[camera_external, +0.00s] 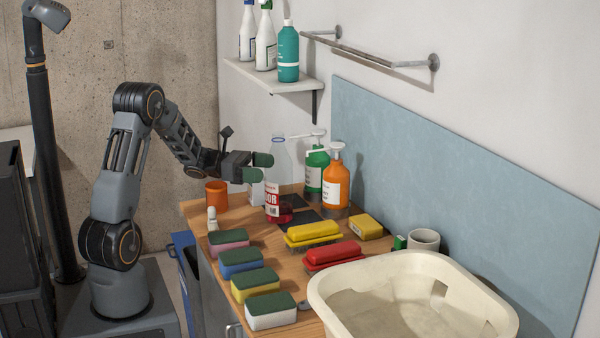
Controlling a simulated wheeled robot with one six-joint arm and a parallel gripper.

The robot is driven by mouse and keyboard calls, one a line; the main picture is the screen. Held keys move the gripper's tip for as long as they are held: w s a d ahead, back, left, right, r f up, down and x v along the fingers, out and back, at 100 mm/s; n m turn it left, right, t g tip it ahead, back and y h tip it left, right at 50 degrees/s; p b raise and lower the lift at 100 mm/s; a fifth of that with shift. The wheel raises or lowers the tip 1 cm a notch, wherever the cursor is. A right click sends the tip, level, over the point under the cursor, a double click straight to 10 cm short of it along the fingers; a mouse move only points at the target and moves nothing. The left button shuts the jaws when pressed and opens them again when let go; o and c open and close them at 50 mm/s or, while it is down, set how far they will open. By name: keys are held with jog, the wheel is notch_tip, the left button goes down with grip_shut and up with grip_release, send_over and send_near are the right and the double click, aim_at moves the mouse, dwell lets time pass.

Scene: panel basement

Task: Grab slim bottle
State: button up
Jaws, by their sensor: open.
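A slim clear bottle (272,206) with red liquid low inside and a white and red label stands upright on the wooden counter (222,240), towards its back. My gripper (262,167) is open, with dark green fingertips pointing right. Its tips are close to the left side of the bottle's upper part; I cannot tell whether they touch it or how far they are apart in depth. Nothing shows held between the fingers. A pale object with a label stands behind the bottle and gripper, partly hidden.
A green pump bottle (317,170) and an orange pump bottle (335,182) stand right of the slim bottle. An orange cup (216,195) and a small white bottle (212,219) stand left.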

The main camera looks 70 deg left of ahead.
aim_at(291, 169)
jog(key=x, duration=0.5)
jog(key=shift+p, duration=0.35)
jog(key=shift+r, duration=0.1)
jog(key=c, duration=1)
